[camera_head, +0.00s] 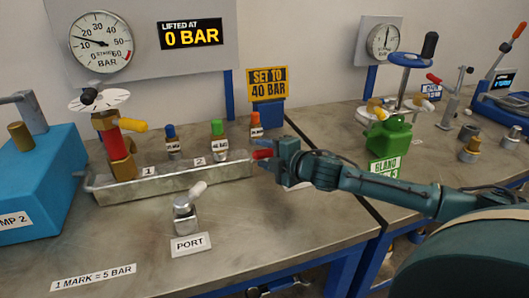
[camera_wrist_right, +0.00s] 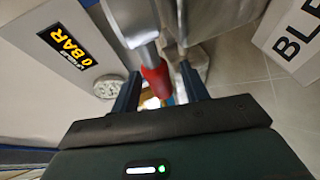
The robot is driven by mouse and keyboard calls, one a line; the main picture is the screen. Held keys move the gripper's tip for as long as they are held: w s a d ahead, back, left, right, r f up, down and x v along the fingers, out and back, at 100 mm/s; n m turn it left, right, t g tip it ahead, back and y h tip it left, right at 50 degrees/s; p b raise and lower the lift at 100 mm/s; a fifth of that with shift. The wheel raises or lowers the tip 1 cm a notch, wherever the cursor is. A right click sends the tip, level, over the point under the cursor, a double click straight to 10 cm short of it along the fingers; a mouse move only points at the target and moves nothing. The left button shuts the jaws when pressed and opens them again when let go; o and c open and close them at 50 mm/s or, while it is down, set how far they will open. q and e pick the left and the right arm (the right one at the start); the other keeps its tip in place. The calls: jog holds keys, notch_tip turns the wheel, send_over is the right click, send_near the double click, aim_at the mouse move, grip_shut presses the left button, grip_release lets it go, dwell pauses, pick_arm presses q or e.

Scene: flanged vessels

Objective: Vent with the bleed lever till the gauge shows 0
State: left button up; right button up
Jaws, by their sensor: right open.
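The bleed lever has a red grip (camera_head: 262,154) that shows at the right end of the metal trough, partly hidden by my right gripper (camera_head: 272,160). In the right wrist view the red grip (camera_wrist_right: 157,80) on its grey metal stem lies between the two dark fingers of my right gripper (camera_wrist_right: 160,88). The fingers are apart, with space beside the grip. The round gauge (camera_head: 101,41) at upper left is marked in bar, and its needle points left, near the low numbers; the exact reading is too small to tell. My left gripper is not in view.
A display (camera_head: 191,34) reads "LIFTED AT 0 BAR". The trough (camera_head: 170,182) holds numbered fittings. A PORT fitting (camera_head: 185,215) stands in front, and a blue pump box (camera_head: 38,180) is at left. A green vessel (camera_head: 388,138) stands right, behind my right arm. The front table is mostly clear.

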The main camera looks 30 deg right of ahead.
jog(key=shift+w+a, duration=0.1)
jog(key=shift+w, duration=0.05)
jog(key=shift+c, duration=0.6)
grip_shut()
